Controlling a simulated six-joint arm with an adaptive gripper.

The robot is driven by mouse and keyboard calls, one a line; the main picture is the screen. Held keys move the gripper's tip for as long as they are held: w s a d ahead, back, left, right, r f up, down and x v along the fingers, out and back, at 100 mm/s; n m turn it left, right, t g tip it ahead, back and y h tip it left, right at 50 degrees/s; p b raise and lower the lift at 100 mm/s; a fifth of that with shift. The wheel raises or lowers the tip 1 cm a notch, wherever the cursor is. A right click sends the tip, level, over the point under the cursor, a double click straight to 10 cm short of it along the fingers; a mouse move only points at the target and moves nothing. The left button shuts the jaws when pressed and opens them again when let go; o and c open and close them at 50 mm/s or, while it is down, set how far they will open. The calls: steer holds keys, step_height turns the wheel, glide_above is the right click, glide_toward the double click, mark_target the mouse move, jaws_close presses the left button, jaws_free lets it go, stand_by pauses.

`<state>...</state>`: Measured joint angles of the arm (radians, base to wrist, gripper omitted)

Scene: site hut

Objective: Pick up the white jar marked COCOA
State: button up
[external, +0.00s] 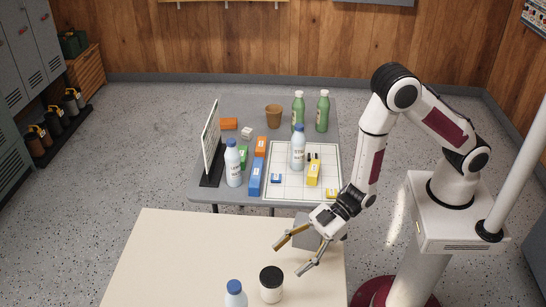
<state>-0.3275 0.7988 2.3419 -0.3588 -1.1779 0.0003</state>
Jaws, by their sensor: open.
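A white jar with a black lid (271,292) stands upright on the cream table (180,255) near the bottom of the external view. No COCOA marking is readable on the side that shows. My gripper (288,261) is open and empty, its two fingers spread and pointing down and left. It is just behind and slightly right of the jar in the picture, apart from it. The exact height of the fingers over the table is hard to tell.
A blue-capped bottle (235,295) stands close left of the jar. The cream table's left side is clear. Behind, a grey table (205,190) holds bottles, a brown cup (274,116), coloured blocks, a white grid board (285,192) and an upright sign (211,140).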

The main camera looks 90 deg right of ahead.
mark_target(273, 275)
steer(key=shift+x, duration=1.3)
steer(key=shift+a, duration=0.1)
steer(key=shift+w+a+f, duration=0.25)
steer(key=shift+w+a, duration=0.2)
steer(key=shift+a, duration=0.2)
steer(key=shift+w+a+f, duration=0.2)
steer(key=shift+w+a, duration=0.25)
steer(key=shift+a, duration=0.2)
steer(key=shift+x, duration=0.95)
jaws_close()
